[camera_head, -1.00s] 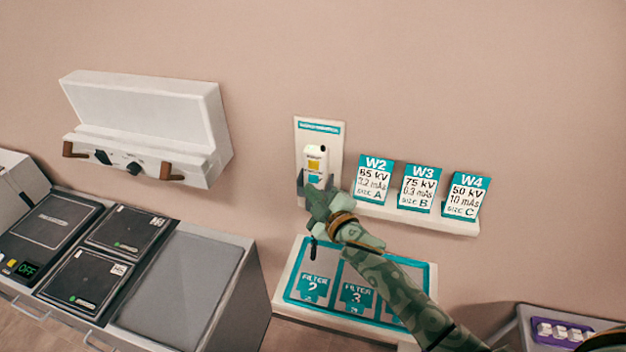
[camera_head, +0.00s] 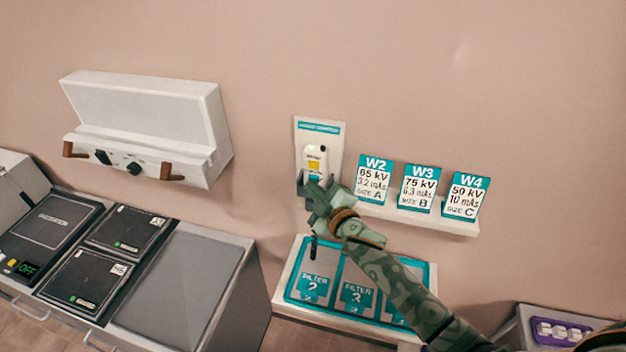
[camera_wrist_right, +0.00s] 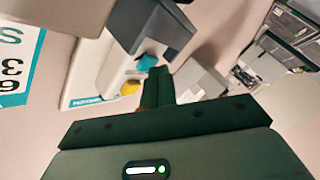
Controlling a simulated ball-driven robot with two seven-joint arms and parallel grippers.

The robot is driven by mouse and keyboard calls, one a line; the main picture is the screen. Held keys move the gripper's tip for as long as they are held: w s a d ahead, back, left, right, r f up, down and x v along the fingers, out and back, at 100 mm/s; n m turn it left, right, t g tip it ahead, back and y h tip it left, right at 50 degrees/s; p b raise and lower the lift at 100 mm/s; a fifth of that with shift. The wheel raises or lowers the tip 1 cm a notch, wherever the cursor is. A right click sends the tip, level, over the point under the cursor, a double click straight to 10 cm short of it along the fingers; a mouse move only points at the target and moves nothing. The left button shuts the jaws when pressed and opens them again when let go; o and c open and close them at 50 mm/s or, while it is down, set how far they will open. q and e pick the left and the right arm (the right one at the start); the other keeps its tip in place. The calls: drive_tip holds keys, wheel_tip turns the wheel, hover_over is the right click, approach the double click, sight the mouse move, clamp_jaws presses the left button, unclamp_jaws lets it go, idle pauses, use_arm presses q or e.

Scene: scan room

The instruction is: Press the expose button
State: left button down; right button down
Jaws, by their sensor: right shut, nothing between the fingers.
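A small white hand unit (camera_head: 316,158) with a yellow patch is on a white wall plate (camera_head: 332,132) with a teal header. My right gripper (camera_head: 313,186) is at the lower end of this unit, its fingers shut and empty. In the right wrist view the shut fingers (camera_wrist_right: 158,72) point at a white-and-grey housing (camera_wrist_right: 130,62) with a teal part (camera_wrist_right: 147,62) and a yellow part (camera_wrist_right: 130,88) close to the fingertips. I cannot tell whether they touch, nor which part is the expose button. My left gripper is not in view.
A shelf (camera_head: 425,217) with cards W2, W3 and W4 is right of the unit. A filter tray (camera_head: 290,290) lies below. A white wall box (camera_head: 140,110) with knobs and brown handles hangs left, above a counter (camera_head: 190,275) with dark panels.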

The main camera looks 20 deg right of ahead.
drive_tip(key=shift+w+d, duration=0.15)
drive_tip(key=shift+w, duration=0.1)
drive_tip(key=shift+s, duration=0.15)
idle(0.5)
drive_tip(key=shift+s+a, duration=0.45)
drive_tip(key=shift+s, duration=0.15)
drive_tip(key=shift+s+a+p, duration=0.4)
drive_tip(key=shift+s+a, duration=0.35)
drive_tip(key=shift+s, duration=0.3)
drive_tip(key=shift+s+a+p, duration=0.4)
drive_tip(key=shift+s+a, duration=0.3)
drive_tip(key=shift+s, duration=0.3)
